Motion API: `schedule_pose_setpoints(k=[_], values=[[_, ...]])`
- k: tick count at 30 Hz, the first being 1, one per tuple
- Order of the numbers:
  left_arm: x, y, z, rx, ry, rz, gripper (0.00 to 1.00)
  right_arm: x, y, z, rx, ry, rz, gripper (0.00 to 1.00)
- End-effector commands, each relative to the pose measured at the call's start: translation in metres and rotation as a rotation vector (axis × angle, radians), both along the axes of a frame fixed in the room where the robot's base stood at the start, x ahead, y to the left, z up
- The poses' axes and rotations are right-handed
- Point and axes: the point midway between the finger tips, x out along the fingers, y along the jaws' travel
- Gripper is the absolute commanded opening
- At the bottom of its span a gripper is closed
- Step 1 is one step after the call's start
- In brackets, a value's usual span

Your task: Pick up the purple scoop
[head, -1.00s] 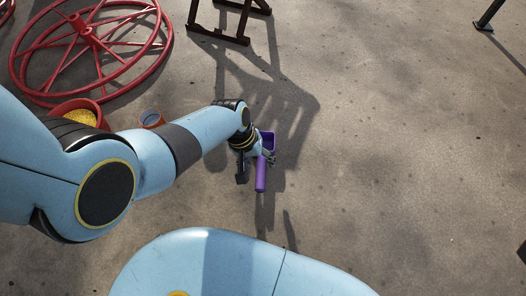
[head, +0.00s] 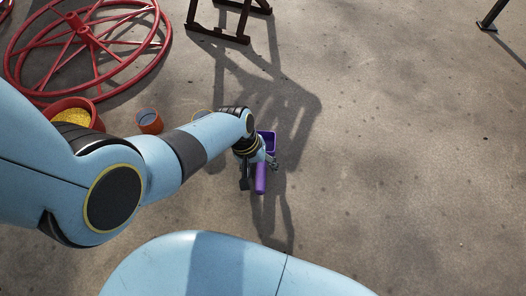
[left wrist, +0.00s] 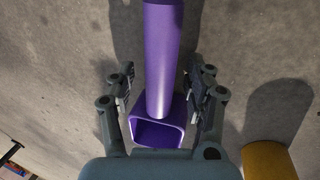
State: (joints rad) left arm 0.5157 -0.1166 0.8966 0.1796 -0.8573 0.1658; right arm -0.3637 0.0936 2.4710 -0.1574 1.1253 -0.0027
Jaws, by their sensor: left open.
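The purple scoop (head: 261,181) lies on the concrete ground near the middle of the head view, its handle toward me and its square open end away from me. My left gripper (head: 268,162) is over it and hides part of it. In the left wrist view, the scoop's handle (left wrist: 163,55) runs between the two spread fingers of my left gripper (left wrist: 162,85), with a gap on each side. The scoop's open end shows below, near the gripper's palm. My left gripper is open and holds nothing. My right gripper is not in view.
A red spoked wheel (head: 82,33) and dark stand (head: 220,36) are farther off.

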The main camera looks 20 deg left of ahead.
Motion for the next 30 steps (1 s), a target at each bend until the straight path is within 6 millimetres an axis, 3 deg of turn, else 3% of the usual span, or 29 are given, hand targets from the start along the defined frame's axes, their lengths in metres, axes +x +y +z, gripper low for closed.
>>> schedule_pose_setpoints(k=[5,17,30], values=[[0.0004,-0.0002,0.0005,0.000,-0.001,0.000,0.50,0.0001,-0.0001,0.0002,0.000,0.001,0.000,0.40],[0.0002,-0.0002,0.0004,0.000,0.000,0.000,0.00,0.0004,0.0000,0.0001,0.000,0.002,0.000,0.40],[0.0002,-0.0002,0.0004,0.000,0.000,0.000,0.00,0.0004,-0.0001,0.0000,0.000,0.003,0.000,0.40]])
